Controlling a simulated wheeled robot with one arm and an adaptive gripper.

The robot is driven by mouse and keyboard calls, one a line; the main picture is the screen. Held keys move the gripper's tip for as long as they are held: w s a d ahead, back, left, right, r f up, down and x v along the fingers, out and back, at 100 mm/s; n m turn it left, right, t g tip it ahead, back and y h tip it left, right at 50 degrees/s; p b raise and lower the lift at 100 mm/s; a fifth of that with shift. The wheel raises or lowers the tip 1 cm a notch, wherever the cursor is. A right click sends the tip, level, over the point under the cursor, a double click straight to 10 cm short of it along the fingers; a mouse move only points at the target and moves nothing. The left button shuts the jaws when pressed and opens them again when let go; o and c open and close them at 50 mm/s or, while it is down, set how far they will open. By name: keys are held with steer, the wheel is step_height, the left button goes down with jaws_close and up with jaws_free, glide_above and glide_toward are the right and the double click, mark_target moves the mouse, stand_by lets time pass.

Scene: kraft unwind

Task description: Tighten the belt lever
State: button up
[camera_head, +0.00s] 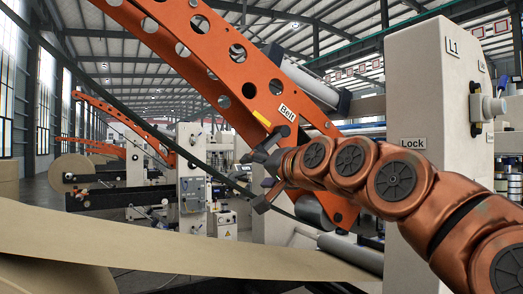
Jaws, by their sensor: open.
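The "Belt" label (288,112) is on the big orange perforated beam in the upper middle. Just below the label a small dark lever (277,136) sits on the beam's lower part, partly behind my gripper. My gripper (258,180) reaches in from the right and points left, its fingers spread and empty. Its upper finger overlaps the lever's lower end in the picture; I cannot tell whether they touch. The lever's pivot and lower end are hard to make out.
A pale machine column (440,90) with "L1" and "Lock" labels stands on the right. A wide kraft paper web (150,248) crosses below, towards a grey roller (350,253). The orange beam (225,65) slants above my gripper. Other machines stand further back.

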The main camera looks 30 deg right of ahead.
mark_target(263, 152)
steer(key=s+d+r+m+t+h, duration=0.1)
steer(key=d+r+m, duration=0.1)
steer(key=d+r, duration=0.25)
steer(key=w+p, duration=0.1)
steer(key=w, duration=0.1)
steer(key=w+p, duration=0.1)
steer(key=w, duration=0.1)
steer(key=w+p, duration=0.1)
steer(key=w, duration=0.1)
steer(key=shift+w+d+f, duration=0.1)
steer(key=shift+w+d, duration=0.2)
steer(key=shift+w, duration=0.05)
steer(key=shift+w+f, duration=0.15)
steer(key=shift+w, duration=0.35)
steer(key=shift+c, duration=0.4)
jaws_close()
